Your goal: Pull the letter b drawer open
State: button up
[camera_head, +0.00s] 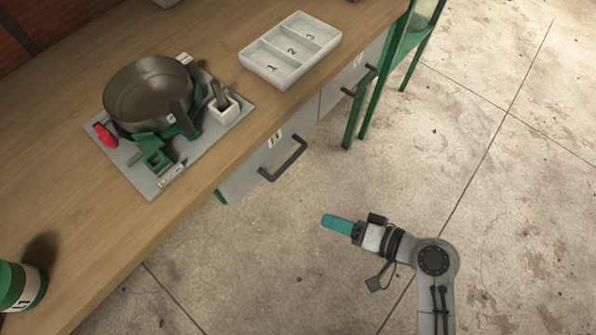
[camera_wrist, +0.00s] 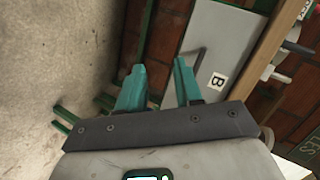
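In the wrist view a grey drawer front (camera_wrist: 228,30) carries a white label with a black letter B (camera_wrist: 217,81). Its dark bar handle (camera_wrist: 196,62) is beside the label, partly behind my right-hand finger. My gripper (camera_wrist: 158,64) has two teal fingers, apart with nothing between them. In the head view my gripper (camera_head: 337,224) is over the floor, right of and apart from the bench drawers. Two grey drawers sit under the bench top, with a nearer dark handle (camera_head: 283,159) and a farther one (camera_head: 360,80). Their labels are too small to read surely.
The wooden bench (camera_head: 165,225) holds a metal pan (camera_head: 150,90) on a grey board and a three-part tray (camera_head: 290,50) numbered 1 to 3. A green-and-white container (camera_head: 22,287) stands at lower left. Green legs (camera_head: 357,115) stand by the far drawer. The floor right is clear.

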aim_at(289, 162)
jog(key=w+a+m+t+y+b, duration=0.1)
jog(key=w+a+m+t+b, duration=0.1)
jog(key=w+a, duration=0.1)
jog(key=w+a+r+m+t+y+b, duration=0.1)
jog(key=w+a+m+t+b, duration=0.1)
jog(key=w+a, duration=0.2)
jog(key=w+a+r+m+t+y+b, duration=0.1)
jog(key=w+a+m+t+y+b, duration=0.1)
jog(key=w+a, duration=0.2)
jog(key=shift+w+a+m, duration=0.15)
jog(key=shift+w+m, duration=0.15)
jog(key=shift+w, duration=0.95)
jog(key=shift+c, duration=0.4)
grip_shut()
